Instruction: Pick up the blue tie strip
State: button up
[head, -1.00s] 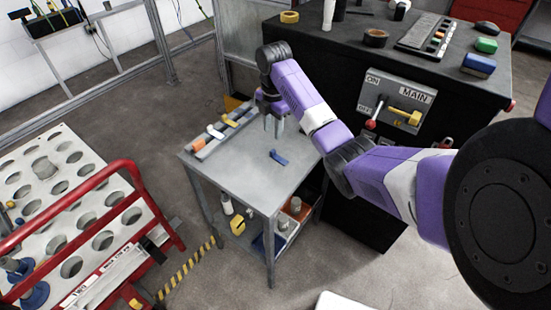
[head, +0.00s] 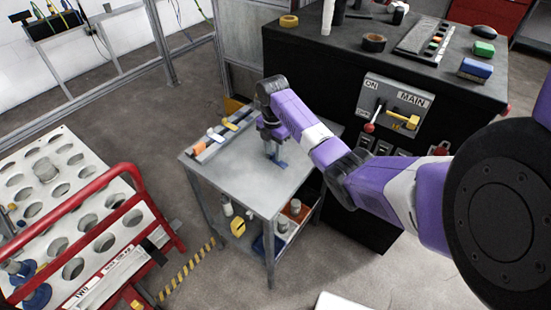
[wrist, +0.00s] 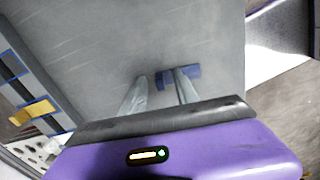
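The blue tie strip (head: 282,165) lies flat on the grey table top (head: 238,182). In the wrist view, the blue strip (wrist: 194,72) shows on both sides of my right finger, which hides its middle. My gripper (head: 274,156) is low over the table at the strip, pointing down. In the wrist view, my gripper (wrist: 161,75) is open, with a gap between the two fingers. The strip's left end reaches into that gap. The left finger is clear of the strip in the picture. I cannot tell whether the fingertips touch the strip or the table.
A narrow tray (head: 209,149) with orange, white and yellow pieces lies along the table's left edge. A black cabinet (head: 322,85) with a main switch stands behind, close to my arm. A red-railed cart (head: 133,168) stands at left. The table's front is clear.

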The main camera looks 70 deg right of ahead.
grip_shut()
